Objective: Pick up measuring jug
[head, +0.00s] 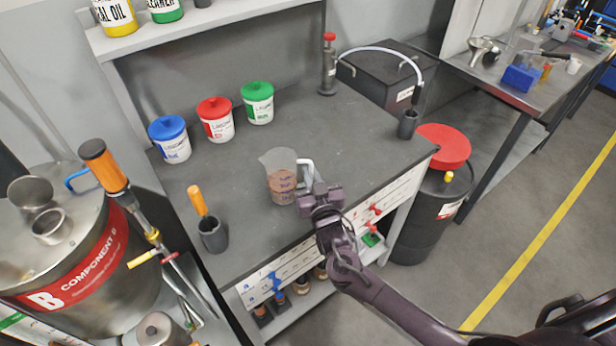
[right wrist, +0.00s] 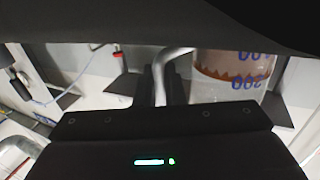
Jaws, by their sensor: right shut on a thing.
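My right gripper is shut on the handle. In the right wrist view the handle (right wrist: 163,75) runs between the fingers, and the jug's wall with blue numbers (right wrist: 232,75) stands just beside them. My left gripper is not in view.
Blue (head: 170,140), red (head: 216,119) and green (head: 258,103) lidded tubs stand behind the jug. A dark cup with an orange-handled tool (head: 212,234) is to its left. A red-lidded drum (head: 443,147) stands right of the bench (head: 355,130). The bench top around the jug is clear.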

